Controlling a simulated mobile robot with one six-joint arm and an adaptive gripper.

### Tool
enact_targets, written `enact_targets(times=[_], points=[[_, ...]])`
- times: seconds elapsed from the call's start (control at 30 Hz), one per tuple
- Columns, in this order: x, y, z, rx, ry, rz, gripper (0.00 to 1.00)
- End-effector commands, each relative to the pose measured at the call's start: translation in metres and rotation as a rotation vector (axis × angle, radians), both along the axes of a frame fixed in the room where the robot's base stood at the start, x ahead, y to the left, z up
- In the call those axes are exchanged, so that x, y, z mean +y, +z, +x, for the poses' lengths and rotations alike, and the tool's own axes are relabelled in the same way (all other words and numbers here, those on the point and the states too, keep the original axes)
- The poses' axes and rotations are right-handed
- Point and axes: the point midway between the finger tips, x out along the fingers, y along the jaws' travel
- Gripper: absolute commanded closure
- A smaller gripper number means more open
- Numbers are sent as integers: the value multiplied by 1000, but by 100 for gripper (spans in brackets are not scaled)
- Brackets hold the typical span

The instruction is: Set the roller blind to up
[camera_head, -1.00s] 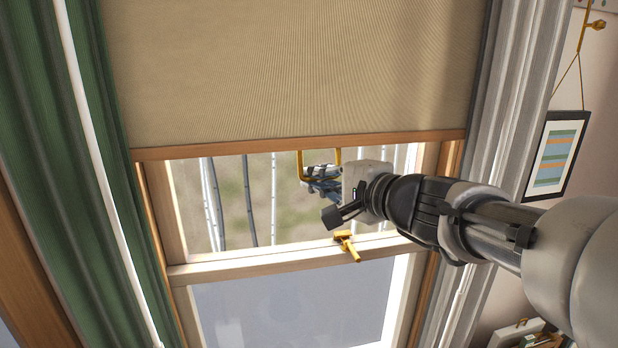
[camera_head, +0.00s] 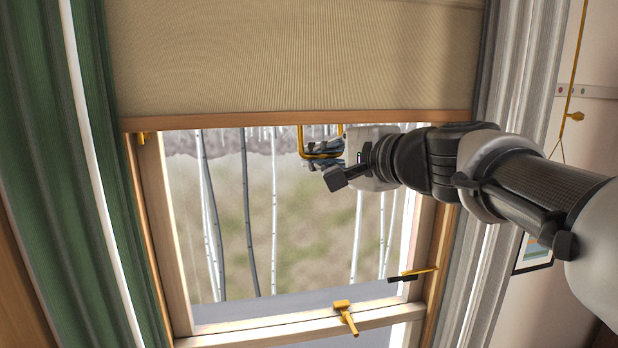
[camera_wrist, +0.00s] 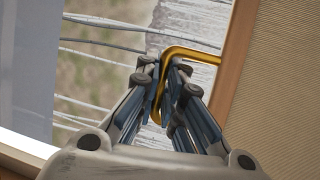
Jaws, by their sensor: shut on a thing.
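The roller blind (camera_head: 290,55) is a tan ribbed cloth with a wooden bottom bar (camera_head: 220,121). It covers the upper part of the window in the head view, with the lower part uncovered. A yellow pull handle (camera_head: 301,140) hangs below the bar. My gripper (camera_head: 328,153) is shut on this handle, just under the bar. In the wrist view, my gripper's fingers (camera_wrist: 172,105) close around the yellow handle (camera_wrist: 192,54), with the blind cloth (camera_wrist: 285,90) at the right. The fingers hide part of the handle.
A green curtain (camera_head: 45,180) hangs at the left and a grey curtain (camera_head: 515,100) at the right. The wooden window frame has a yellow latch (camera_head: 345,313) on its lower rail and a yellow lever (camera_head: 420,272) at the right. A framed picture (camera_head: 535,250) hangs behind my arm.

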Motion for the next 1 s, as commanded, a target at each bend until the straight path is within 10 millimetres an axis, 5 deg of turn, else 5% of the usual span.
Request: enact_targets(times=[0.03,0.1,0.3,0.87,1.0], points=[[0,23,0,-4,-1,-1,100],[0,38,0,-3,-1,1,100],[0,68,0,-1,0,0,100],[0,82,0,-6,0,3,100],[0,83,-1,-7,0,4,85]])
